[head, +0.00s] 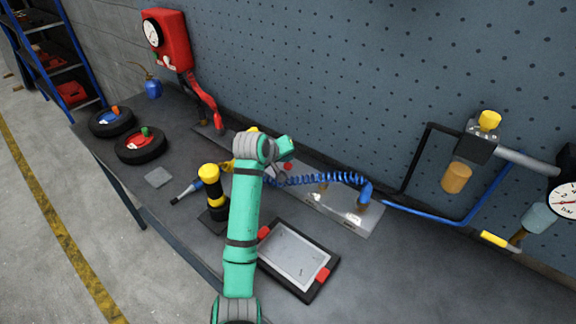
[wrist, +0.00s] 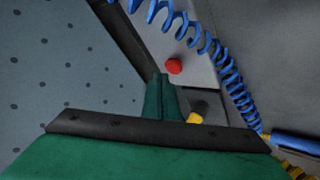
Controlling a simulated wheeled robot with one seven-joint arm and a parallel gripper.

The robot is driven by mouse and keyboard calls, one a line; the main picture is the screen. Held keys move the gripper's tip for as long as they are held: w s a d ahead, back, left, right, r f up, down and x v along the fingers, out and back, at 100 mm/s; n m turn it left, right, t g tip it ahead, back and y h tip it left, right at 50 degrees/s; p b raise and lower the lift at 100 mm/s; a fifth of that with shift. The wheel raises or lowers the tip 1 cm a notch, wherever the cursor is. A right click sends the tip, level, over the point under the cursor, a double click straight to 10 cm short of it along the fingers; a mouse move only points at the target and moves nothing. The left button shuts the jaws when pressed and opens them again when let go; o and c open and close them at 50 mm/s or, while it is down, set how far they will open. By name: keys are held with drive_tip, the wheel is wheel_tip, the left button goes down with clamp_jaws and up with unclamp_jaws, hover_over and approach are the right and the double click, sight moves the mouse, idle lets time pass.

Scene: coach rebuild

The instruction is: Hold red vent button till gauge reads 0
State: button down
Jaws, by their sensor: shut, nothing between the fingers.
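The red button (wrist: 174,65) sits on a pale metal plate in the wrist view. It also shows as a small red spot just right of my arm's end in the head view (head: 287,167). My gripper (wrist: 160,77) is shut and empty, its fingertips just short of the button in the picture; I cannot tell whether they touch it.
A coiled blue hose (head: 320,178) runs beside the button along the plate (head: 345,212). A yellow-and-black tool (head: 212,190) stands left of my arm, and a framed tablet (head: 295,258) lies at right. A red box with another gauge (head: 167,40) hangs at the back left.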

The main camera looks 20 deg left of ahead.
sight(286, 167)
drive_tip(key=shift+r, duration=0.1)
drive_tip(key=shift+r, duration=2.4)
idle(0.8)
